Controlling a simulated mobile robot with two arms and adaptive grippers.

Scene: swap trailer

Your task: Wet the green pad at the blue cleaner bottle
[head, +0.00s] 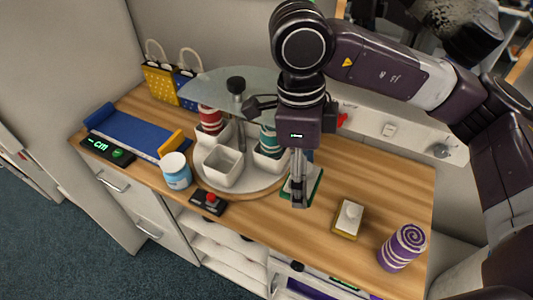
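The green pad (314,190), a pale block with a green edge, is at the middle of the wooden counter, partly hidden by my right gripper (299,203). My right gripper points down, its narrow fingers overlapping the pad in the picture. They look close together, but I cannot tell whether they grip the pad's handle, or whether the pad touches the counter. A bit of blue (309,155) shows just behind the gripper; I cannot tell whether it is the cleaner bottle. My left gripper is not in view.
A round tray (267,186) holds white square cups and striped cans beneath a glass shelf (222,84). A red-button box (208,202) sits at the front edge. A yellow pad with white knob (347,219) and a purple spiral can (402,247) stand right. Clear counter (385,180) lies behind them.

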